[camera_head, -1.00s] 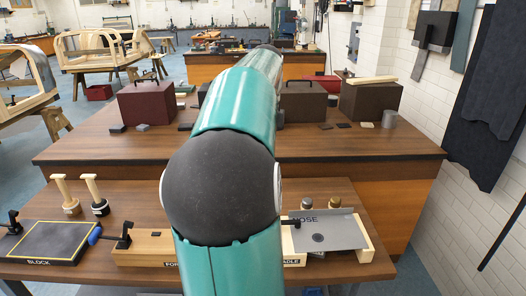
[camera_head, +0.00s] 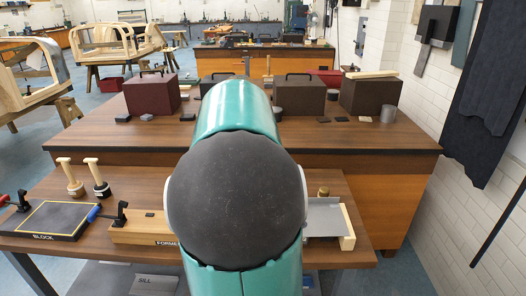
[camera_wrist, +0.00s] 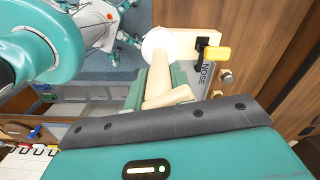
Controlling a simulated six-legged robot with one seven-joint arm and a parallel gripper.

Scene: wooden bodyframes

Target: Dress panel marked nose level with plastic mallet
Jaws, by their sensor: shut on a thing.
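A plastic mallet with a white head (camera_wrist: 157,40) and cream handle (camera_wrist: 160,82) shows in the wrist view. My gripper (camera_wrist: 167,88) is shut on the handle. The head is over or beside the cream wooden support, and I cannot tell whether it touches. The grey panel marked NOSE (camera_wrist: 207,77) shows as a narrow strip right of the mallet. In the head view the panel (camera_head: 325,217) lies at the right end of the near bench, partly hidden by my arm, which also hides my gripper and the mallet.
A clamp with a yellow handle (camera_wrist: 217,53) sits at the panel's edge. Two upright mallets (camera_head: 97,179) and the BLOCK plate (camera_head: 48,220) are on the bench's left. A wooden former (camera_head: 140,230) stands mid-bench. Boxes (camera_head: 300,97) line the bench behind.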

